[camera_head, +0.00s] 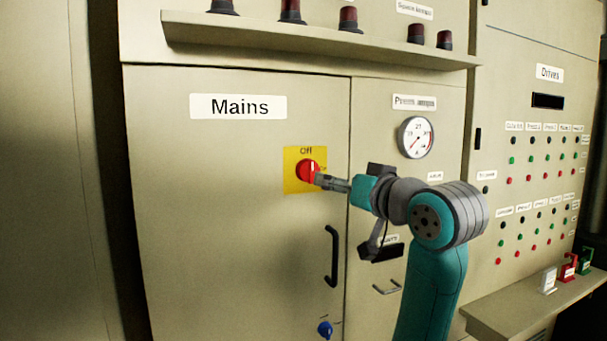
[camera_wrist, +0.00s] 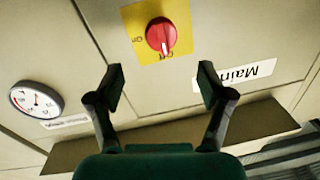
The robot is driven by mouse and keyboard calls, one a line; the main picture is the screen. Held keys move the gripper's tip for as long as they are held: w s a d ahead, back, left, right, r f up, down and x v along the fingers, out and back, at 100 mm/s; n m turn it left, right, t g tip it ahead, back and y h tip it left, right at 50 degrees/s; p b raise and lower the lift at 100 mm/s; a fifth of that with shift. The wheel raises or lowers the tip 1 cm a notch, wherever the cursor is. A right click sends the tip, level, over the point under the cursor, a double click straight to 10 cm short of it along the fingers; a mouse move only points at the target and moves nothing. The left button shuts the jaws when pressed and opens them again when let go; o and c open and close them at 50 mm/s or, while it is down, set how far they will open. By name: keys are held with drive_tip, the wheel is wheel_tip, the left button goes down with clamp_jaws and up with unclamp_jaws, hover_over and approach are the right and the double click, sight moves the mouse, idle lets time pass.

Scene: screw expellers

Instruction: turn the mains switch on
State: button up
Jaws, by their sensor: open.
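The mains switch is a red rotary knob (camera_head: 307,171) on a yellow plate (camera_head: 292,182) on the cabinet door. Its white mark points up at the "Off" label. In the wrist view the scene looks upside down; the red knob (camera_wrist: 160,36) shows at the top, its white mark towards "Off", with "On" to one side. My gripper (camera_head: 324,181) reaches in from the right, its tips close to the knob's lower right in the head view. In the wrist view my gripper (camera_wrist: 161,82) is open and empty. The knob appears beyond the fingertips, not between them; contact is not visible.
The "Mains" sign (camera_head: 238,106) is on the same door. A black door handle (camera_head: 332,256) and a blue knob (camera_head: 325,329) are below. A round gauge (camera_head: 416,137) is to the right. A shelf (camera_head: 320,42) juts out above, under several dark red lamps.

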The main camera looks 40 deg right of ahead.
sight(313, 173)
drive_tip(key=w, duration=0.3)
drive_tip(key=w+d, duration=0.1)
drive_tip(key=w, duration=0.3)
drive_tip(key=w+d, duration=0.1)
drive_tip(key=w, duration=0.2)
drive_tip(key=shift+w+r, duration=0.2)
drive_tip(key=shift+w, duration=0.05)
clamp_jaws()
